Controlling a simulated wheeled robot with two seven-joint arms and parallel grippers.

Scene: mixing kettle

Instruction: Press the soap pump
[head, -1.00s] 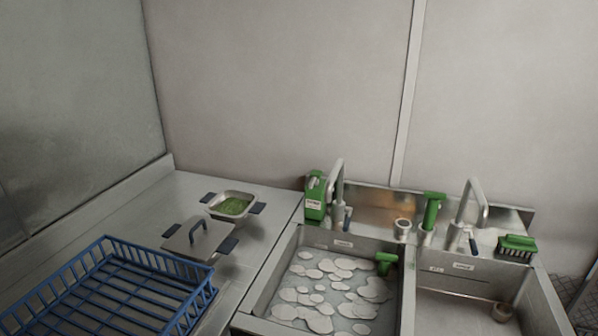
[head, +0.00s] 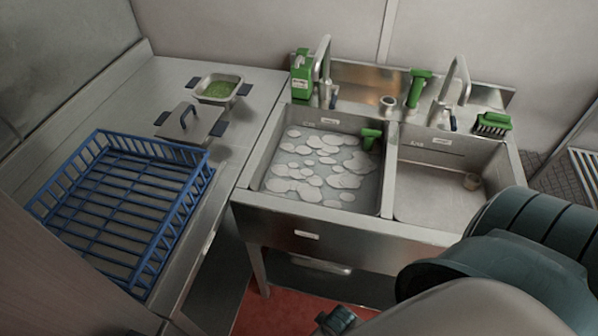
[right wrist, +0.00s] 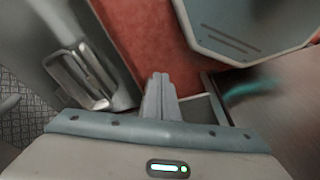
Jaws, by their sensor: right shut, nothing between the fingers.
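A green bottle with a white label (head: 301,75) stands on the back ledge of the sink, left of the left faucet. It looks like the soap container; its pump top is too small to make out clearly. My right gripper (right wrist: 159,97) shows in the right wrist view with its fingers together and nothing between them. It is over the red floor in front of the sink, well away from the bottle. My right arm fills the lower right of the head view. My left gripper is not in view.
The left sink basin (head: 256,180) holds foamy water and a green-handled item (head: 370,136). The right basin (head: 440,195) holds a small cup. A green upright tool (head: 417,88) and green brush (head: 492,123) are behind. A blue rack (head: 195,160), lid (head: 190,124) and pan (head: 217,87) occupy the left counter.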

